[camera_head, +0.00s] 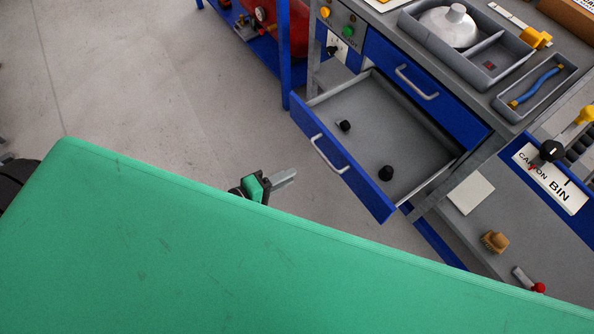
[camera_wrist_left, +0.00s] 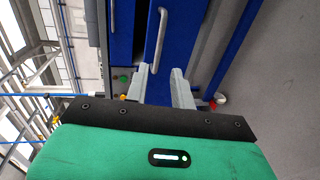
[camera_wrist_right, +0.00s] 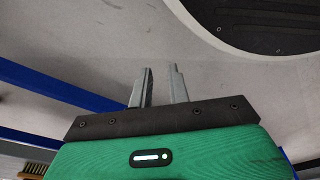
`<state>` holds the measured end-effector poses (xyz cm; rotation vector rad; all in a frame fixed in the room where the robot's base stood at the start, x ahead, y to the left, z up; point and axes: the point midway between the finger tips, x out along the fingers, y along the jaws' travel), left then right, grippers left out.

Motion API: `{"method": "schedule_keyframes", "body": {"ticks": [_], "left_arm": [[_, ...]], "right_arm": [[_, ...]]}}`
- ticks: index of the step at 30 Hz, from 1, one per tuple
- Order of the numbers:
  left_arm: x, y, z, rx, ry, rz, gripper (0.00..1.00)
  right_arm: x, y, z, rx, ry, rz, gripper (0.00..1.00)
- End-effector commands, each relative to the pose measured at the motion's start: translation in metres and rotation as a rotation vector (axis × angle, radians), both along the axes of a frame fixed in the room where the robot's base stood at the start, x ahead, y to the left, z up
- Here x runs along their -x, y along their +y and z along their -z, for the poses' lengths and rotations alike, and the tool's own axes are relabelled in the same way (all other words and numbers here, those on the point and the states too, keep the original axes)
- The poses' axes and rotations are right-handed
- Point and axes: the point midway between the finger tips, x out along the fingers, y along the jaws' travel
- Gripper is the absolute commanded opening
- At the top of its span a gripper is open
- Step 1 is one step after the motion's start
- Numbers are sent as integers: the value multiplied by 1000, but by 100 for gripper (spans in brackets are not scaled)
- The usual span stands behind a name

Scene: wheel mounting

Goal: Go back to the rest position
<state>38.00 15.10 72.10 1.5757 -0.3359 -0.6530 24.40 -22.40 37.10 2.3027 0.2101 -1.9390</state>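My left gripper (camera_head: 284,181) shows small in the head view, just past the edge of a large green part of my own body and left of the open drawer's front. In the left wrist view its two grey fingers (camera_wrist_left: 163,78) are apart with nothing between them, and a blue drawer front with a bar handle (camera_wrist_left: 158,40) lies beyond. My right gripper is hidden in the head view. In the right wrist view its fingers (camera_wrist_right: 160,75) are apart and empty over bare grey floor.
A blue drawer (camera_head: 340,169) stands pulled out, with two black knobs (camera_head: 386,173) (camera_head: 344,126) inside. Above it is a workbench with a grey tray (camera_head: 423,33). A lower shelf at right holds a brush (camera_head: 494,242).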

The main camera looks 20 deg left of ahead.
Motion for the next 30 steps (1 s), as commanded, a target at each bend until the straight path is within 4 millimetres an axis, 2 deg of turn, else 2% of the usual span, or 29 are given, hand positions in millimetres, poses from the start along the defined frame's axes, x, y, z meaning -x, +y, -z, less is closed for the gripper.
{"method": "schedule_keyframes", "body": {"ticks": [6, 23, 26, 29, 30], "left_arm": [[6, 4, -2, 1, 1, 1, 25], [4, 6, 3, -15, 0, -3, 25], [0, 15, 23, -88, 2, -13, 25], [-4, 33, 63, -234, 9, -24, 25], [-5, 42, 84, -308, 17, -25, 25]], "right_arm": [[-2, 1, -3, -1, -1, 0, 18], [-1, 1, -3, -1, 0, 0, 18], [4, 0, 0, 0, 6, -1, 18], [13, -2, 6, 3, 12, -3, 18], [18, -3, 9, 5, 15, -5, 18]]}}
